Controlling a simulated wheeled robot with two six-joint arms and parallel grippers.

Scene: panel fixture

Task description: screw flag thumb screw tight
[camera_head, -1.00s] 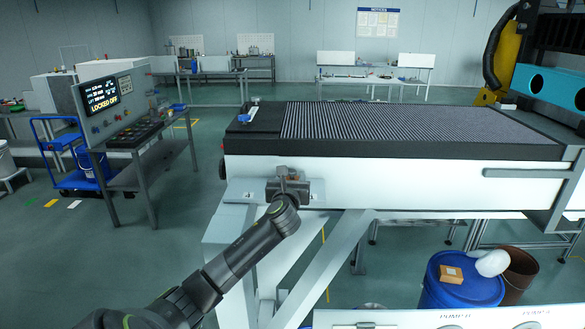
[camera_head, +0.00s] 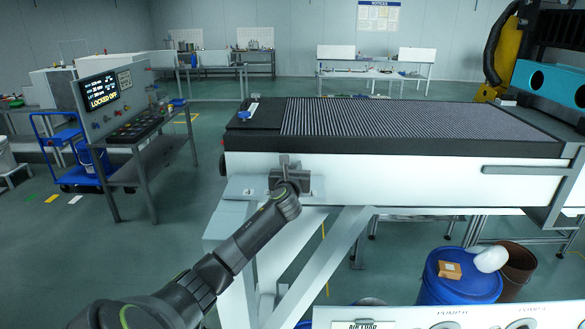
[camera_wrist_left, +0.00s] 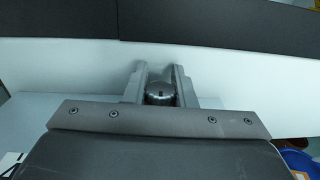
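My left gripper (camera_head: 290,181) is at the left end of the machine bed's white side, in front of a small grey plate (camera_head: 240,188). In the left wrist view its two fingers (camera_wrist_left: 158,86) point at the white side and stand apart. A dark, round, ridged screw head (camera_wrist_left: 158,93), which looks like the thumb screw, sits between them. It nearly fills the gap, and I cannot tell whether the fingers press on it. In the head view a short upright grey piece (camera_head: 284,160) shows just above the gripper; the screw's flag cannot be told apart there. My right gripper is not in view.
The machine bed's slatted top (camera_head: 400,120) extends to the right. White frame legs (camera_head: 330,255) stand below the gripper. A control console (camera_head: 110,115) reading "LOCKED OFF" stands at the left. A blue drum (camera_head: 460,280) with a small box stands at lower right.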

